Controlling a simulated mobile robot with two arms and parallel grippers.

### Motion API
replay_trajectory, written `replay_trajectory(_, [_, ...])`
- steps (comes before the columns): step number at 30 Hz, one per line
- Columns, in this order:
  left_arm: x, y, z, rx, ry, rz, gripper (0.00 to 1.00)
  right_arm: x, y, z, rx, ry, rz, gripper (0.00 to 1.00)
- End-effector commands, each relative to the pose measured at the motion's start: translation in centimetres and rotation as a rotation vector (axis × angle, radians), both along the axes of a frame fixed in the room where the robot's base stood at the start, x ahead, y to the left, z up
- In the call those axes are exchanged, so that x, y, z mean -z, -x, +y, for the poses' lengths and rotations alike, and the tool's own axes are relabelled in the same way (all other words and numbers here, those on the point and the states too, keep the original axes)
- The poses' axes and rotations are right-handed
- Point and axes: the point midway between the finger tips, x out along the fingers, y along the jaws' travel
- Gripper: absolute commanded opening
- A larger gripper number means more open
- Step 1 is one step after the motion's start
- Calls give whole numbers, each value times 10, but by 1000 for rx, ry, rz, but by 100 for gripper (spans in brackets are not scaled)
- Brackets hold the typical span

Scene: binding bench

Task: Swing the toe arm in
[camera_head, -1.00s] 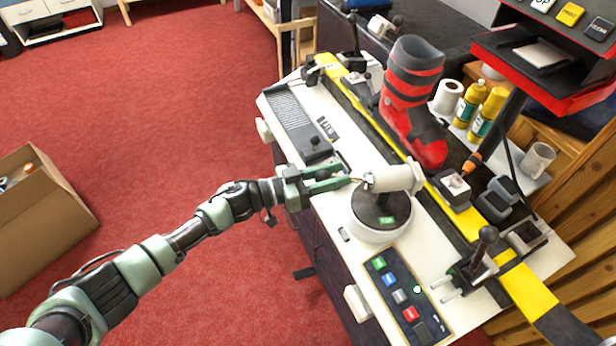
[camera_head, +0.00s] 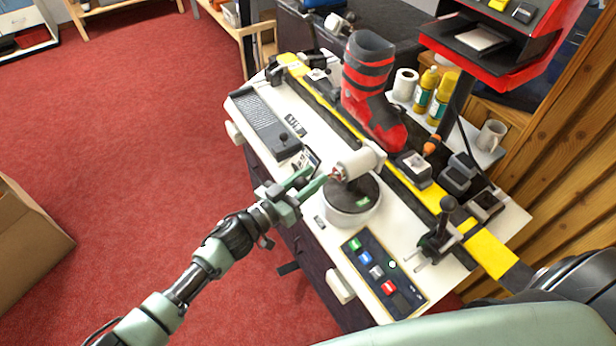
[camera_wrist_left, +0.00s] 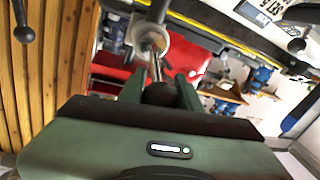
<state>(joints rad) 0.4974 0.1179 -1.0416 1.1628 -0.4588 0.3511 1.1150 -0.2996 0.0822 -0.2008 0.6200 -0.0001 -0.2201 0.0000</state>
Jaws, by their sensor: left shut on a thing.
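The toe arm is a white cylinder (camera_head: 360,161) lying across a dark, round-topped white base (camera_head: 350,208) on the bench. A thin rod with a dark ball knob (camera_wrist_left: 161,94) sticks out of its near end, clearest in the left wrist view. My left gripper (camera_head: 318,183) is left of the cylinder, its green fingers shut on the knob; the fingers also show in the left wrist view (camera_wrist_left: 160,92). The fingers hide much of the knob in the head view. The red and black ski boot (camera_head: 372,95) stands upright behind the toe arm. My right gripper is out of view.
A button panel (camera_head: 384,275) lies in front of the round base. A black lever (camera_head: 440,228) stands to its right. A yellow and black rail (camera_head: 428,195) runs along the bench behind the base. Bottles (camera_head: 432,98) and a mug (camera_head: 491,136) stand at the back right.

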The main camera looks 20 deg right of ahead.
Motion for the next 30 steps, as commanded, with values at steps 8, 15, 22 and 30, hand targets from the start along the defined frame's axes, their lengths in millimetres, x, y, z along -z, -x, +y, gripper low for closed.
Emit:
replay_trajectory(8, [-1, 2, -1, 5, 3, 1, 55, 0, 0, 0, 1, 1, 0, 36])
replay_trajectory(15, [0, 1, 1, 3, 1, 1, 55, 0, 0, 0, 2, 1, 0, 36])
replay_trajectory(22, [2, 13, 25, 3, -2, 0, 55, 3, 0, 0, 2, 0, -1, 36])
replay_trajectory(30, [2, 31, 62, 4, 1, 1, 55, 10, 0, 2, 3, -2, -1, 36])
